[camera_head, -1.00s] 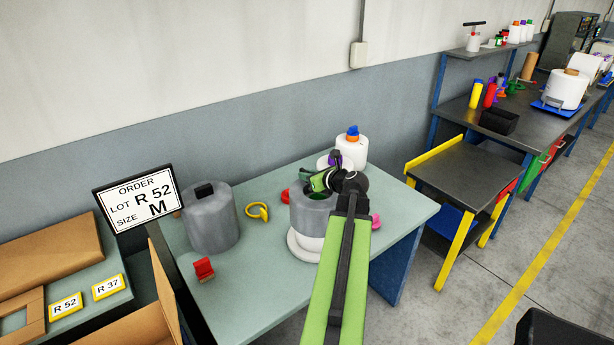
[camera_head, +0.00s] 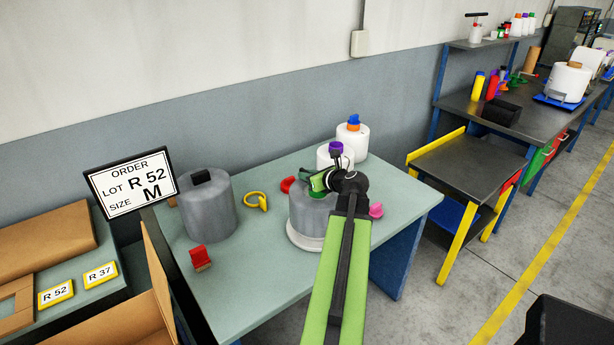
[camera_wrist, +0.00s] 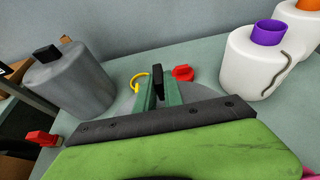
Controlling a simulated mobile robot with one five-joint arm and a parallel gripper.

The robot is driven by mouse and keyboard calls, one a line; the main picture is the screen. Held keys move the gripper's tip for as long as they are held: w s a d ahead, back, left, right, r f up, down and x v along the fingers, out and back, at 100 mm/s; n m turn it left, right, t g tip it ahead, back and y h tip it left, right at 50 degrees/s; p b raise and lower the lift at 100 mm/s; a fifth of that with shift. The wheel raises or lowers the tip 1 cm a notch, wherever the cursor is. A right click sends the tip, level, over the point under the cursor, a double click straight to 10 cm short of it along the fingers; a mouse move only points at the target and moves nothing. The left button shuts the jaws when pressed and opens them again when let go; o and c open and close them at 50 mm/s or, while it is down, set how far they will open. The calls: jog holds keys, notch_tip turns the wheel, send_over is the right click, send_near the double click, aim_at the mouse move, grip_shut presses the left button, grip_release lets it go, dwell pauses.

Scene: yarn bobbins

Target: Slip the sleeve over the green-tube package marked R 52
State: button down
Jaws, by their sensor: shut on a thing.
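My gripper (camera_head: 318,182) is shut on the black tab (camera_wrist: 158,82) of a grey sleeve (camera_head: 312,212) at the right part of the table. The sleeve is upright and sits around a white package, whose pale base (camera_head: 303,238) shows below the sleeve's lower edge. The package's tube and any mark on it are hidden by my gripper and the sleeve. A second grey sleeve with a black tab (camera_head: 208,207) stands at the table's left; it also shows in the wrist view (camera_wrist: 70,85). The order sign (camera_head: 132,184) reads lot R 52, size M.
White packages with a purple tube (camera_head: 335,147) and with an orange and blue top (camera_head: 352,139) stand just behind. A yellow ring (camera_head: 263,202), a red clip (camera_head: 201,257), a red piece (camera_head: 288,185) and a pink piece (camera_head: 376,210) lie around. The table's front middle is clear.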

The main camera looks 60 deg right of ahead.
jog(key=shift+f+b, duration=0.3)
jog(key=c, duration=1.4)
grip_release()
jog(key=shift+o, duration=0.2)
jog(key=p+v, duration=0.2)
jog(key=v, duration=0.4)
jog(key=shift+r, duration=0.1)
